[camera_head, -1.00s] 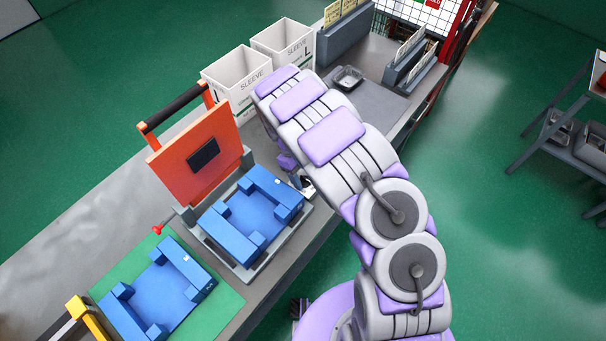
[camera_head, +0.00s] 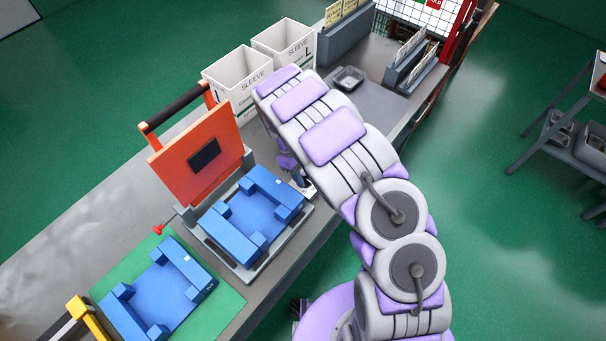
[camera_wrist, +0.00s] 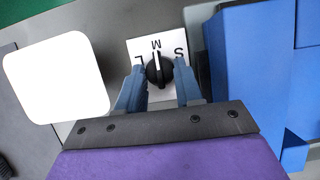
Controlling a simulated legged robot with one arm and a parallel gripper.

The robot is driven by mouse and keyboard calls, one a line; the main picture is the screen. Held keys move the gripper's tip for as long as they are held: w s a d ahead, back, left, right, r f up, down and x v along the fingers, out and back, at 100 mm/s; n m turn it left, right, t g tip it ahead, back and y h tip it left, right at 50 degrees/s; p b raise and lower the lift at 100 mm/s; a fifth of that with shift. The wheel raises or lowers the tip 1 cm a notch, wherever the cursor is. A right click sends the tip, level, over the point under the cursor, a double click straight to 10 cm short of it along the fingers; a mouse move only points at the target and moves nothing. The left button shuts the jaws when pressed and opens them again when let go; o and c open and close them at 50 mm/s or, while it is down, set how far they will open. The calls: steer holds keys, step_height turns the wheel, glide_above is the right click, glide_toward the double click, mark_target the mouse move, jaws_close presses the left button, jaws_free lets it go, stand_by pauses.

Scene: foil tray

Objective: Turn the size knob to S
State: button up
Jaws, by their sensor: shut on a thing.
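The size knob (camera_wrist: 159,72) is black with a white pointer line and sits on a white label plate (camera_wrist: 181,85) in the wrist view. The letter M is at the top of the plate, S at the right and L at the left. The pointer line points up toward M. My gripper (camera_wrist: 160,75) is shut on the knob, with one blue-grey finger on each side of it. In the head view my arm covers most of the gripper and hides the knob, beside the blue fixture's right end.
The blue fixture (camera_head: 227,236) lies below a raised orange lid (camera_head: 188,160). Its blue wall (camera_wrist: 245,70) stands close right of my gripper. A second blue fixture (camera_head: 121,317) lies on a green mat. White sleeve bins (camera_head: 236,80) and a small foil tray (camera_head: 348,77) are farther back.

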steer(key=m+y, duration=0.1)
steer(key=m, duration=0.2)
steer(key=m+g+y, duration=0.1)
steer(key=m, duration=0.2)
steer(key=shift+d+p, duration=0.2)
steer(key=shift+p, duration=0.1)
steer(key=m+y, duration=0.1)
steer(key=m, duration=0.1)
steer(key=m+y+p, duration=0.1)
steer(key=m, duration=0.2)
steer(key=shift+d+g, duration=0.15)
steer(key=shift+g, duration=0.25)
steer(key=shift+m, duration=0.4)
steer(key=o, duration=1)
steer(key=shift+w, duration=0.1)
